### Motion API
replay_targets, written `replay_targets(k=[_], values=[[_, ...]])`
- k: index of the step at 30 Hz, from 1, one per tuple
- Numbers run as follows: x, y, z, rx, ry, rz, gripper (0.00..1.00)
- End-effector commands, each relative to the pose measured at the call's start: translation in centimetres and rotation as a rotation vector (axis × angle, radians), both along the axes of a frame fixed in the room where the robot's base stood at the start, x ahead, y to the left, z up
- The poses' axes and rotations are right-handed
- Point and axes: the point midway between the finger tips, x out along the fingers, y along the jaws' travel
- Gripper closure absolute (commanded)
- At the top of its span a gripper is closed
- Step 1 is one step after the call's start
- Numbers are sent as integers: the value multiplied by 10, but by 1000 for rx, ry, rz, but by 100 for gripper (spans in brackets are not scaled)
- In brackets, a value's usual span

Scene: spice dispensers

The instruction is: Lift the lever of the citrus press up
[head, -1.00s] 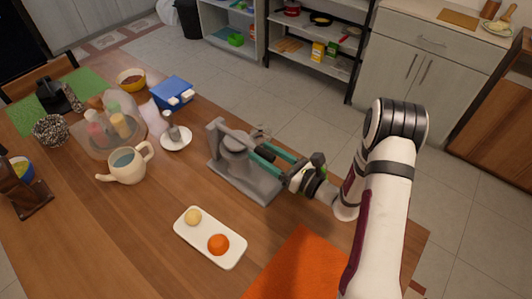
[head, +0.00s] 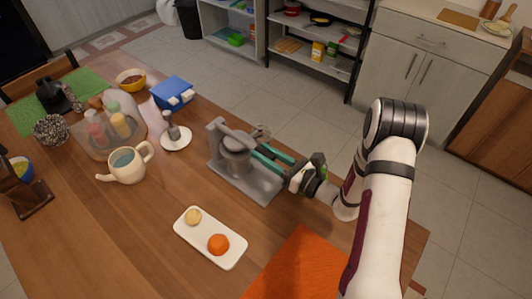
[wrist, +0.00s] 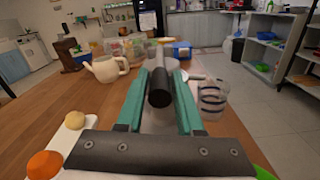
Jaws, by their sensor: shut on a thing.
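The grey citrus press (head: 262,187) stands on the wooden table, with its lever (head: 235,133) low and slanting over the press cup. In the wrist view the lever's dark rounded end (wrist: 160,90) lies between my two teal fingers. My gripper (head: 266,153) reaches in from the right and is shut on the lever; it also shows in the wrist view (wrist: 162,76). The exact contact of the fingers on the lever is hard to see. The press body is mostly hidden behind the lever and fingers in the wrist view.
A white tray (head: 193,234) with a lemon and an orange lies in front of the press. A glass jar (wrist: 212,98) stands close to the right of my fingers in the wrist view. A teapot (head: 127,166) and a white saucer (head: 184,143) are to the left. Space above the press is clear.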

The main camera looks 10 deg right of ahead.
Motion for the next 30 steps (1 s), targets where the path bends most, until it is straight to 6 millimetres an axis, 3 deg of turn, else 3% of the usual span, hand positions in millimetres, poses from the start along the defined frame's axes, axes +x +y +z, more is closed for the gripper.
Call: replay_targets(k=[20,30], values=[[0,-1,1,-3,4,-1,100],[2,1,29,-107,97,-2,100]])
